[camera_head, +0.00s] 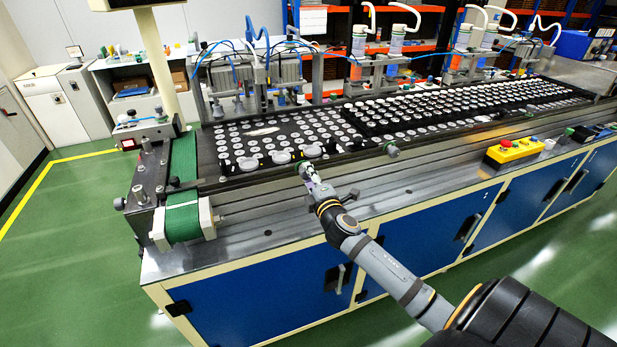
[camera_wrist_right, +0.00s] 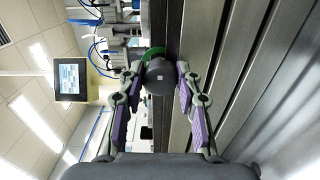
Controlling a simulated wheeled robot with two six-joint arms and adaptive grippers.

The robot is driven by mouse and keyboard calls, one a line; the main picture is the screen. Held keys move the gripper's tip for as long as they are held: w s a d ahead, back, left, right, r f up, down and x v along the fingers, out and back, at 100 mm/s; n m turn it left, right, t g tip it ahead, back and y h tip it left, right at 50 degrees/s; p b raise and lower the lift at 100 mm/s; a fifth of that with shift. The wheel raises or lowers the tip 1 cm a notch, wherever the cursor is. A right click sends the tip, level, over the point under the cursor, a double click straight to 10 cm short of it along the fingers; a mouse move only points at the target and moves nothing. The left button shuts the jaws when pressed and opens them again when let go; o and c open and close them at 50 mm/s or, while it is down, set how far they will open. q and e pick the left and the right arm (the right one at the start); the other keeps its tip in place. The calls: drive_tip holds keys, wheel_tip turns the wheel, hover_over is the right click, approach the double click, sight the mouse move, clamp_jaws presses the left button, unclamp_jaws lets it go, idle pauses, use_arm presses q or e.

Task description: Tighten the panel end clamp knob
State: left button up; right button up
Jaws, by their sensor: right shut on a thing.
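The clamp knob (camera_wrist_right: 160,77) is a dark grey cylinder with a green ring behind it, in the upper middle of the right wrist view. My right gripper (camera_wrist_right: 159,72) has its purple-padded fingers on either side of the knob, with the fingertips closed against it. In the head view my right gripper (camera_head: 308,175) reaches the front rail of the conveyor, and its fingers partly hide the knob there. My left gripper is not in view.
A black tray (camera_head: 222,150) with many round speaker parts lies on the line behind the rail. A green belt (camera_head: 183,190) is at its left end. A yellow button box (camera_head: 514,151) stands on the right of the bench ledge. The metal ledge near my gripper is mostly clear.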

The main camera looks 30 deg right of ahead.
drive_tip(key=shift+f, duration=0.25)
drive_tip(key=o, duration=0.9)
drive_tip(key=shift+o, duration=1.3)
drive_tip(key=shift+s+r, duration=0.1)
drive_tip(key=shift+r, duration=0.1)
drive_tip(key=v, duration=1.2)
